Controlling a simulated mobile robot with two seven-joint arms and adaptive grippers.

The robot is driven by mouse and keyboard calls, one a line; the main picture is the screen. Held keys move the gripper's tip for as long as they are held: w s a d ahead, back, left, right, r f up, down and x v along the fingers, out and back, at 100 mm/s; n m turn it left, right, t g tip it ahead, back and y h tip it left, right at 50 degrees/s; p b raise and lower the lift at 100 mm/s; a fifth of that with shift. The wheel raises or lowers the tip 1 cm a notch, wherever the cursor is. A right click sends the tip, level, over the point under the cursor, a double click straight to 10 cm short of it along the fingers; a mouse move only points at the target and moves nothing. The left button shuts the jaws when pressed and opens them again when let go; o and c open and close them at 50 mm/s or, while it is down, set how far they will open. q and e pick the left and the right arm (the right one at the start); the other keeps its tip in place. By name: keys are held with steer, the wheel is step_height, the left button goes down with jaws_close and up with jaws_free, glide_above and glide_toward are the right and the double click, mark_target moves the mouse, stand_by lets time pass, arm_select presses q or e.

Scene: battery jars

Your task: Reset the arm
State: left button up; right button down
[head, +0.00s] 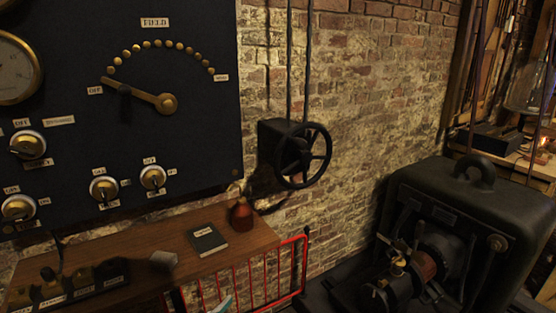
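On the black panel (205,50) in the head view, a brass lever arm (145,97) turns on a round brass pivot under the label FIELD (155,22). The arm points left and slightly up, with its tip beside the OFF label (95,90) at the left end of an arc of brass studs (152,44). A dark knob (124,90) sits on the arm. Neither of my grippers shows in this view.
Rotary switches (28,145) and a gauge (12,68) are on the panel. Below, a wooden shelf (150,240) holds a dark book (207,239) and a red-brown bottle (241,215). A black handwheel (303,156), red railing (270,278) and dark machine (450,230) stand to the right.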

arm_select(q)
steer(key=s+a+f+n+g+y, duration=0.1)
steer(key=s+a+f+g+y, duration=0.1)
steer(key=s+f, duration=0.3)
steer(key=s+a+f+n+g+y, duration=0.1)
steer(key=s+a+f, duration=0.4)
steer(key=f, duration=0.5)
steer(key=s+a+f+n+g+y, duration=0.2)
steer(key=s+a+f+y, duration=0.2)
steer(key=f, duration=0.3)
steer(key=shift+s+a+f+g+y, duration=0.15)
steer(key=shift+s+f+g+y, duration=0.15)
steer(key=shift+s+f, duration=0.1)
